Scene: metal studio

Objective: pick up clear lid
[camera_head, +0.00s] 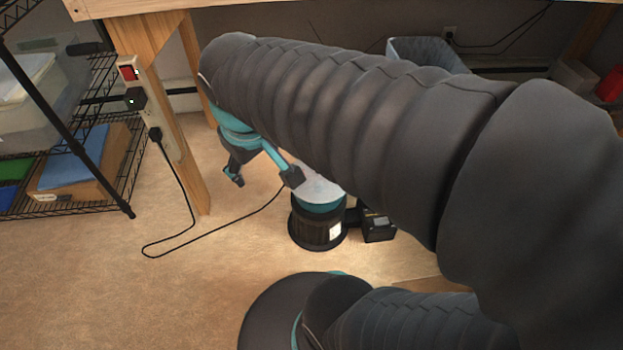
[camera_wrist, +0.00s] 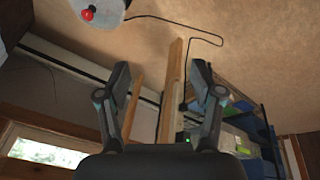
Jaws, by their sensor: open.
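A pale, seemingly see-through round top (camera_head: 322,188) sits above a teal band on a black cylinder (camera_head: 318,230) on the floor. It may be the clear lid; I cannot be sure. In the wrist view a pale round thing (camera_wrist: 98,8) with a red knob is cut off by the top edge; it may be the same top. My gripper (camera_head: 264,178) is open, its fingers spread and nothing seen between them. In the head view one fingertip overlaps the left edge of the pale top; contact cannot be told. The wrist view shows both fingers (camera_wrist: 162,80) apart.
A black cord (camera_head: 190,225) runs over the floor from a power strip (camera_head: 150,110) on a wooden leg (camera_head: 187,165). A wire shelf (camera_head: 110,165) with a translucent bin (camera_head: 35,115) stands left. A black block (camera_head: 378,226) lies beside the cylinder. Floor at lower left is clear.

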